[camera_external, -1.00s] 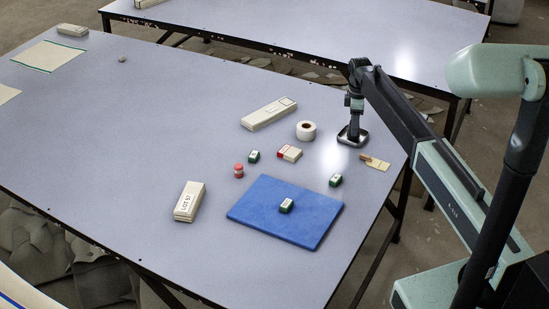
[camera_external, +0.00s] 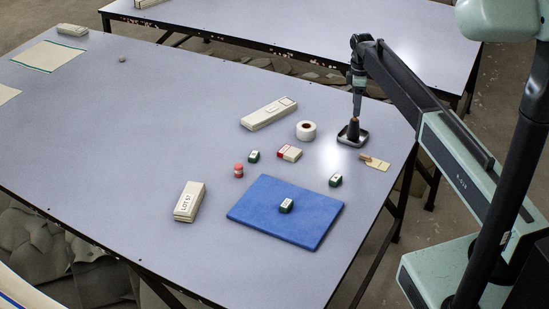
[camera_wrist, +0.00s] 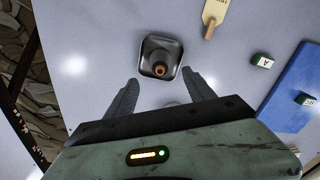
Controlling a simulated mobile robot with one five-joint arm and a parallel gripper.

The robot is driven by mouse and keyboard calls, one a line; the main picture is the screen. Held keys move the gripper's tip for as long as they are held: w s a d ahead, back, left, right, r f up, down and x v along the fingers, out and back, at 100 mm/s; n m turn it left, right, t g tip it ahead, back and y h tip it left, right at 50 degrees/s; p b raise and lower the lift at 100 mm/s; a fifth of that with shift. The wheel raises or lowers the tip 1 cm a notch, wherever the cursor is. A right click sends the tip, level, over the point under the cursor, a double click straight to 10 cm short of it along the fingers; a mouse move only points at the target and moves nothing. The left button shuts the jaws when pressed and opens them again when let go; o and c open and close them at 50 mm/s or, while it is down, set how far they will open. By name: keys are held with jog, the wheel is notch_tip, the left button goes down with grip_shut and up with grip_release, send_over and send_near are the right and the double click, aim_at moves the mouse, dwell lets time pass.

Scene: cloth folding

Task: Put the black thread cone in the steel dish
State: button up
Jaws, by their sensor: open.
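The steel dish (camera_external: 343,139) is a small dark, square tray with rounded corners near the table's right edge. The black thread cone (camera_external: 353,131) stands inside it, with a brown tip on top. In the wrist view the dish (camera_wrist: 150,45) lies ahead of the fingers, and the cone's round brown top (camera_wrist: 160,70) shows inside its near part. My gripper (camera_external: 357,112) is just above the cone. In the wrist view my gripper (camera_wrist: 161,78) has its fingers spread apart with nothing between them.
A white tape roll (camera_external: 306,131) and a tan tag (camera_external: 375,163) lie near the dish. A blue mat (camera_external: 265,214) bears a green block (camera_external: 286,206). Boxes and smaller blocks lie to the left.

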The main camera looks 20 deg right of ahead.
notch_tip(320, 180, up, 3)
jog(key=shift+r+p, duration=0.15)
jog(key=shift+p, duration=0.7)
jog(key=s+a+m, duration=0.2)
jog(key=s+m, duration=1.1)
jog(key=s, duration=2.2)
jog(key=shift+s+a, duration=0.3)
jog(key=shift+s, duration=0.05)
